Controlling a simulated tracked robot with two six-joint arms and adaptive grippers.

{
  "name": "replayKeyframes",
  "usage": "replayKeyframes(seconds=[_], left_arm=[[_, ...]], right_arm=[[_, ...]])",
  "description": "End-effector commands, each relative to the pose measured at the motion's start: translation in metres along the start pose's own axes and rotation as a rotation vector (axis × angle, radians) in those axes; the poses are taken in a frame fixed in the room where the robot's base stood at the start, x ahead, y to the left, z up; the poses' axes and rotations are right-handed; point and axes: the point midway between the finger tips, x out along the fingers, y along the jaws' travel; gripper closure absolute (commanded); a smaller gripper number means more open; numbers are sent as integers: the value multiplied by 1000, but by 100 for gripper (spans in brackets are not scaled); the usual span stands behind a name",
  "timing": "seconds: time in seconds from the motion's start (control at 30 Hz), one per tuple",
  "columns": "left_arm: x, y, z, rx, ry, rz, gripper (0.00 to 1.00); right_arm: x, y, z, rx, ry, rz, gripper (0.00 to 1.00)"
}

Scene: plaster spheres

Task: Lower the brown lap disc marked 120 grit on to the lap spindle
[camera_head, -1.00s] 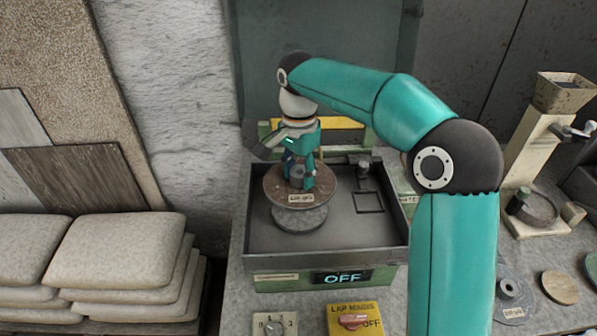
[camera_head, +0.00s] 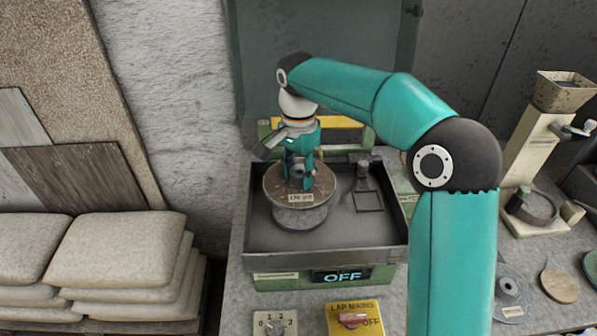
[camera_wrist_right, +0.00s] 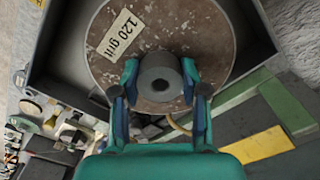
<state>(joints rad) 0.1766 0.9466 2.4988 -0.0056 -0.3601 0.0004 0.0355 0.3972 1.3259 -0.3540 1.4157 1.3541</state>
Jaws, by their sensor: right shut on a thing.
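The brown lap disc (camera_head: 318,186) has a pale label reading 120 grit, clear in the wrist view on the disc face (camera_wrist_right: 200,30). My right gripper (camera_head: 299,182) points down over the disc's middle. Its fingers are shut on the disc's grey central hub, which also shows between the fingertips (camera_wrist_right: 160,82) in the wrist view. The disc looks level, over a grey round base (camera_head: 300,217) in the machine's tray. The spindle is hidden beneath the disc, and I cannot tell whether the disc touches the base. My left gripper is not in view.
The machine's tray (camera_head: 375,238) has raised walls around the disc. Its front display (camera_head: 342,276) reads OFF. A yellow LAP MAINS switch box (camera_head: 355,318) stands in front. Other discs (camera_head: 559,286) lie at the right, and stacked sacks (camera_head: 115,250) stand at the left.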

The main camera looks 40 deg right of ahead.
Motion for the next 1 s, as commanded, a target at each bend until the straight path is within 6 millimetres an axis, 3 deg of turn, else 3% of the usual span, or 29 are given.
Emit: replayKeyframes(seconds=[1.0], left_arm=[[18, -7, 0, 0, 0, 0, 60]], right_arm=[[25, 0, 0, 1, 0, -1, 100]])
